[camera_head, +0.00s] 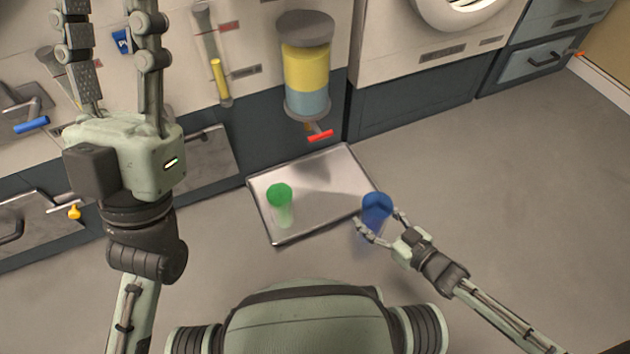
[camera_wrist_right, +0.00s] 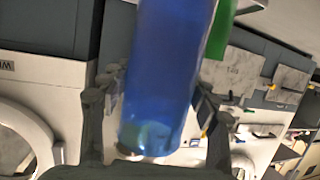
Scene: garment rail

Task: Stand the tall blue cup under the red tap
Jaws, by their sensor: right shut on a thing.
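The tall blue cup (camera_head: 377,208) is between the fingers of my right gripper (camera_head: 382,224), which is shut on it at the tray's right front corner. The cup fills the middle of the right wrist view (camera_wrist_right: 170,75), between both fingers. The red tap (camera_head: 320,135) is under a clear cylinder dispenser (camera_head: 306,70) of yellow and blue layers, up and left of the cup. Whether the cup touches anything below is unclear. My left gripper (camera_head: 110,25) is open and empty at the upper left, its tips near the picture's top edge.
A metal tray (camera_head: 325,185) lies below the red tap, its middle bare. A green cup (camera_head: 280,195) stands on its left part and also shows behind the blue cup in the wrist view (camera_wrist_right: 219,32). Cabinets line the back; floor at right is clear.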

